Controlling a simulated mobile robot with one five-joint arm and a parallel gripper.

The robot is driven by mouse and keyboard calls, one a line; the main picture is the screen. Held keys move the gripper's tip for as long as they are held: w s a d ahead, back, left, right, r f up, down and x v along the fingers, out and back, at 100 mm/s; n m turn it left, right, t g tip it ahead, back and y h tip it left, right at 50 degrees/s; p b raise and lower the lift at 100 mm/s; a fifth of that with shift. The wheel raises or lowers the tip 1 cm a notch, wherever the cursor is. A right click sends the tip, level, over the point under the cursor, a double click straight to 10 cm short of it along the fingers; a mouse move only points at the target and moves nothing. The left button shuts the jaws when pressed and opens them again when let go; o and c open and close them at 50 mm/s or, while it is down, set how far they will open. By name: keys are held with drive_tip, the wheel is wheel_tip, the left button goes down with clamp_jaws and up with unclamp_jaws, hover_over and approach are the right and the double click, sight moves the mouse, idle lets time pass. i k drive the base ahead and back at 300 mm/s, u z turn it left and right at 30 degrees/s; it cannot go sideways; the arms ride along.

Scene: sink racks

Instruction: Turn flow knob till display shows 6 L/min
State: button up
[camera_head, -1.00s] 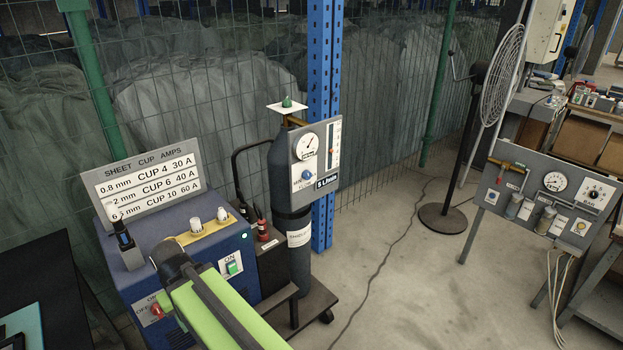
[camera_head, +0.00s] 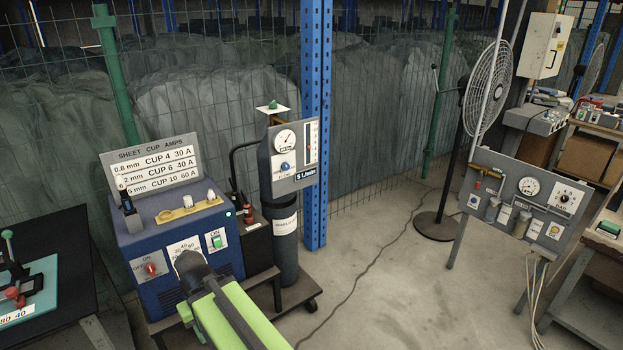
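The gas panel (camera_head: 304,143) is mounted on a dark gas cylinder (camera_head: 285,232), right of the blue welder. It carries a round gauge, a blue flow knob (camera_head: 285,167), a vertical flow tube (camera_head: 309,140) and a display (camera_head: 306,174) that appears to read 5 L/min. My green and black arm reaches up from the bottom edge and ends in front of the welder, left of and below the flow knob. The fingertips of my gripper do not show clearly, so I cannot tell whether it is open or shut. It is apart from the knob.
The blue welder (camera_head: 152,250) has a sheet cup amps sign (camera_head: 152,166) on top. A blue post (camera_head: 317,110) stands behind the cylinder. A fan (camera_head: 493,85) and a second gauge panel (camera_head: 480,210) stand right.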

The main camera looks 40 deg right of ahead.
sight(286, 166)
drive_tip(key=z, duration=1.3)
drive_tip(key=i, duration=0.6)
drive_tip(key=z, duration=0.15)
drive_tip(key=k, duration=0.65)
drive_tip(key=u, duration=1.4)
drive_tip(key=i, duration=1)
drive_tip(key=u, duration=0.05)
